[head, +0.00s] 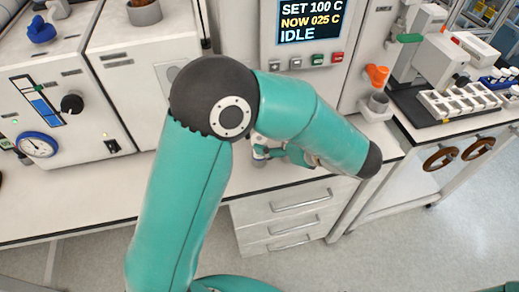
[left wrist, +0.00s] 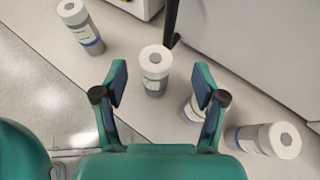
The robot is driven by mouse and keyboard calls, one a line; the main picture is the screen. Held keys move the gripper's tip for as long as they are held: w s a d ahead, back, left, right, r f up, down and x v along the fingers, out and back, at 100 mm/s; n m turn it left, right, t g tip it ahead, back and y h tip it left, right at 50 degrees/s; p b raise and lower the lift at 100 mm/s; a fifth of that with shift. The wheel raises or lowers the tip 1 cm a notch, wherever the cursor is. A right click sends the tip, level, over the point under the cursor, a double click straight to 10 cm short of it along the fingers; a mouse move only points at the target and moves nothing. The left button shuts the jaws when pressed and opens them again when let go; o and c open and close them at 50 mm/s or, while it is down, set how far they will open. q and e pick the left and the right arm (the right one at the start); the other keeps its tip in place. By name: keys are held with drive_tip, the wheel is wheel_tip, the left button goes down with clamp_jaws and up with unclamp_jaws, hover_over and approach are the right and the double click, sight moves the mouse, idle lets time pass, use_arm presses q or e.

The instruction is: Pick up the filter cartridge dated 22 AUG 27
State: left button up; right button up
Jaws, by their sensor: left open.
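Several grey filter cartridges with white caps and blue-banded labels stand on the bench in the left wrist view. One cartridge (left wrist: 155,72) is seen in the gap between my left gripper's fingers, another (left wrist: 80,27) is at the upper left, and one (left wrist: 268,139) is at the lower right. A further cartridge (left wrist: 190,108) is partly hidden behind the right-hand finger. The label dates are too small to read. My left gripper (left wrist: 161,84) is open and empty, above the bench. In the head view my left arm mostly hides the gripper and cartridges. My right gripper is not in view.
White machine housings (head: 135,75) line the back of the bench, close behind the cartridges. A reactor screen (head: 311,22) reads SET 100 C, NOW 025 C, IDLE. An orange-handled valve (head: 376,76) is to the right. Drawers (head: 285,215) are below the bench's front edge.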

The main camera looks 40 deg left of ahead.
use_arm(q)
drive_tip(key=shift+s+p+x, duration=0.1)
drive_tip(key=shift+p+x, duration=0.1)
drive_tip(key=shift+x, duration=1)
drive_tip(key=shift+s+p+x, duration=0.15)
drive_tip(key=shift+x, duration=1)
drive_tip(key=shift+f, duration=0.15)
clamp_jaws()
